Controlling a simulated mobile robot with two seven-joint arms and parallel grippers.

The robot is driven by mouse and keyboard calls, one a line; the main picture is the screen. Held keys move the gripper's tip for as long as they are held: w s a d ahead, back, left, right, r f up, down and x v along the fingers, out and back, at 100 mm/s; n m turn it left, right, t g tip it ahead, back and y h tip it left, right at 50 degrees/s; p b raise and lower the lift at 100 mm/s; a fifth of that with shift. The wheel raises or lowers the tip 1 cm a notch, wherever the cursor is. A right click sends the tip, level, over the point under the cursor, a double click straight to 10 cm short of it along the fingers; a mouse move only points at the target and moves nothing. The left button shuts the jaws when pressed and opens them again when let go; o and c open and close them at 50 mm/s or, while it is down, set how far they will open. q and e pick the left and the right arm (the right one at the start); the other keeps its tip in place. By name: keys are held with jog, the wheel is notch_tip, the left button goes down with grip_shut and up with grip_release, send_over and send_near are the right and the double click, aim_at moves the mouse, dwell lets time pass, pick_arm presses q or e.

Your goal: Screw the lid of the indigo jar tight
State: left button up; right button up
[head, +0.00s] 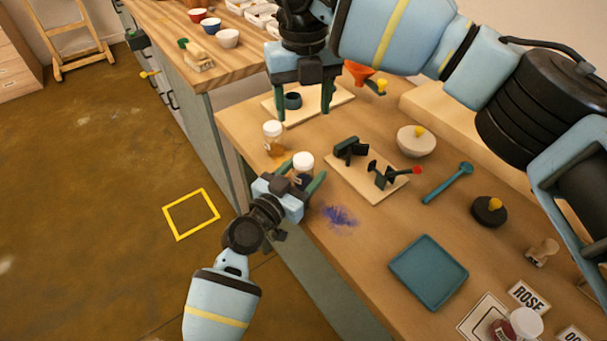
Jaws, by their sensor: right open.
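The indigo jar, with a white lid (303,160) and dark contents (303,178), stands near the table's left edge. The lid sits on top of it; how tight it is does not show. My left gripper (304,174) reaches in from the lower left with one finger on each side of the jar body. I cannot tell whether the fingers touch the glass. My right gripper (308,100) points down, open, above a pale board (336,98) at the back. A dark ring-shaped piece (292,101) shows beside its left finger.
A white-lidded jar with amber contents (273,140) stands just behind the indigo jar. A board with dark fixtures (372,187) lies to the right. Blue powder (340,216) is spilled on the table. A teal tray (428,272) and a rose jar (522,326) are nearer.

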aim_at(297, 179)
pick_arm(q)
jog(key=shift+o, duration=0.5)
jog(key=shift+s+a, duration=0.15)
jog(key=shift+s, duration=0.05)
jog(key=v, duration=0.7)
jog(key=shift+s+a, duration=0.1)
jog(key=shift+s, duration=0.05)
pick_arm(e)
jog(key=shift+f, duration=0.55)
